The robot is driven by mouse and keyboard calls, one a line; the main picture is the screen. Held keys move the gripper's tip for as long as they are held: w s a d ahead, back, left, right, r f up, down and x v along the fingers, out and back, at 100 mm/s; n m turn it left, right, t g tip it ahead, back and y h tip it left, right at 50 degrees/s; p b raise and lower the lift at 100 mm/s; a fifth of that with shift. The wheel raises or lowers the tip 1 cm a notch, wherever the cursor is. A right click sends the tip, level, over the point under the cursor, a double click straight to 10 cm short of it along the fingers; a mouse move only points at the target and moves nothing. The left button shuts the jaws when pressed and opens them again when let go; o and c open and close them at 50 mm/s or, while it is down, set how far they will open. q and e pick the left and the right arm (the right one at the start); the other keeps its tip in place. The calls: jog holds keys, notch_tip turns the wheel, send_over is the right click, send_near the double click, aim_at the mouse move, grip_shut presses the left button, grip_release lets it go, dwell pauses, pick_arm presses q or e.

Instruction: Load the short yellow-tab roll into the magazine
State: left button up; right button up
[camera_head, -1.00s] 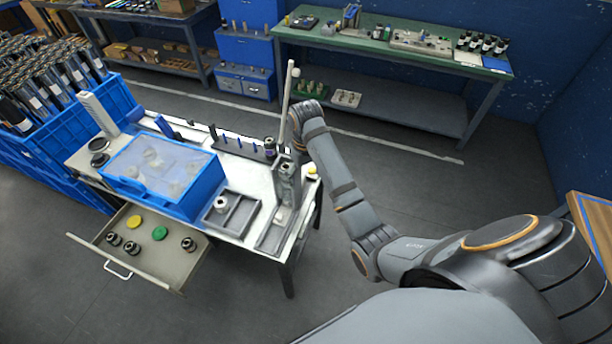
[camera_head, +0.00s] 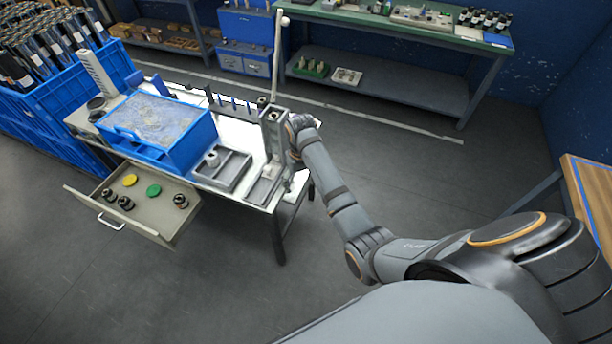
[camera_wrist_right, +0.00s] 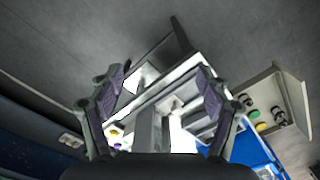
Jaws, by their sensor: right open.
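My right gripper (camera_wrist_right: 162,78) is open in the right wrist view, its two fingers spread on either side of a grey upright holder (camera_wrist_right: 145,128). I cannot tell whether they touch it. In the head view, my right wrist is beside the tall grey column (camera_head: 274,138) at the table's right end, and the fingers are hidden there. I cannot tell which fixture is the magazine. I cannot make out a short yellow-tab roll for certain. A small yellow spot (camera_wrist_right: 118,125) shows near the left finger in the wrist view. My left gripper is out of view.
The white worktable (camera_head: 238,132) carries a blue bin (camera_head: 112,138), a grey tray (camera_head: 236,172) and a thin pole. An open drawer (camera_head: 150,222) holds dark rolls, a yellow disc (camera_head: 130,180) and a green disc (camera_head: 153,190). Floor right of the table is clear.

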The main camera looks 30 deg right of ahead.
notch_tip(320, 180, down, 6)
jog(key=a+b, duration=0.1)
jog(key=b, duration=0.1)
jog(key=shift+a+b, duration=0.15)
jog(key=shift+b, duration=0.15)
jog(key=shift+s, duration=0.1)
dwell(0.4)
jog(key=s+d+f, duration=0.2)
jog(key=s+f, duration=0.6)
jog(key=f, duration=0.5)
jog(key=s+d+f, duration=0.1)
jog(key=s+f, duration=0.6)
jog(key=f, duration=0.6)
jog(key=s+d+f, duration=0.1)
jog(key=s+f, duration=0.2)
jog(key=s, duration=0.6)
jog(key=s+d+f, duration=0.2)
jog(key=s+f, duration=0.2)
jog(key=s, duration=0.4)
jog(key=s+d+f+t, duration=0.1)
jog(key=s+f, duration=0.3)
jog(key=s, duration=0.5)
jog(key=shift+s+d+n+h, duration=0.25)
jog(key=shift+s+n+h, duration=0.1)
jog(key=shift+n+h, duration=0.05)
